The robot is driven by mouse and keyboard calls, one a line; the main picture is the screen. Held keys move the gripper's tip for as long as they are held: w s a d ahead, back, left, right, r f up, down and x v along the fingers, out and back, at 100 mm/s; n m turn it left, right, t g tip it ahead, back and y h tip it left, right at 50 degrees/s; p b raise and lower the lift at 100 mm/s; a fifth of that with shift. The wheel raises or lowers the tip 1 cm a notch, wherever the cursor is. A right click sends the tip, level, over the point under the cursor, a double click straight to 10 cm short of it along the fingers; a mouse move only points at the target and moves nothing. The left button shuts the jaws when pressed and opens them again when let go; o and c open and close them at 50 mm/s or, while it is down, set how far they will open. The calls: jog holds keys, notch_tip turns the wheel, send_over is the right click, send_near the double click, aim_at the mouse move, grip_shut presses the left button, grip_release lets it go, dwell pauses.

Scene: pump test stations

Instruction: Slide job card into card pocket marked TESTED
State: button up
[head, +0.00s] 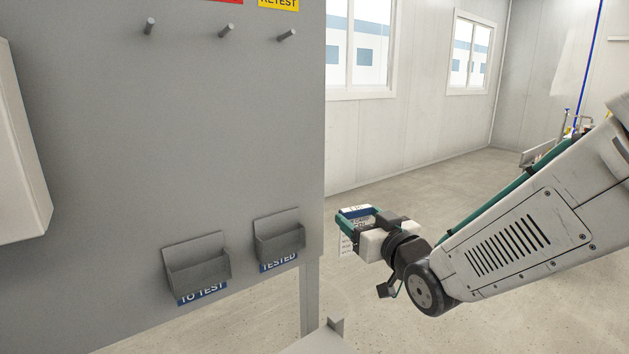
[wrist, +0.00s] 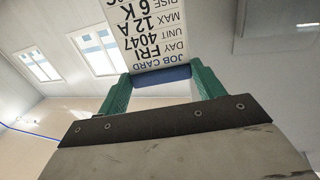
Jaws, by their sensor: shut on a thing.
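My gripper (head: 362,222) is shut on the job card (head: 352,212), a white card with black print and a blue band. In the wrist view the card (wrist: 152,35) stands out beyond the green fingers (wrist: 160,84), with its blue band between them. The card pocket marked TESTED (head: 280,238) is a grey open-topped holder on the grey panel, with a blue label below it. My gripper and the card are to the right of this pocket, apart from it and past the panel's right edge. The pocket looks empty from here.
A second pocket marked TO TEST (head: 198,270) is on the panel, left of and lower than the TESTED one. Several pegs (head: 225,31) stick out near the panel's top. A pale box (head: 18,150) is at the far left. Open floor (head: 420,190) lies behind my gripper.

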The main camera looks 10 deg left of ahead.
jog(key=s+a+r+n+g+y, duration=0.3)
jog(key=s+a+r, duration=0.4)
jog(key=s+r, duration=0.5)
jog(key=shift+f+x, duration=0.25)
jog(key=shift+x, duration=1.45)
jog(key=shift+f+x, duration=0.2)
jog(key=shift+x, duration=1.5)
jog(key=shift+w+a+f, duration=0.15)
jog(key=shift+a+f, duration=0.1)
jog(key=shift+a, duration=0.2)
jog(key=shift+f, duration=3.05)
jog(key=o, duration=1)
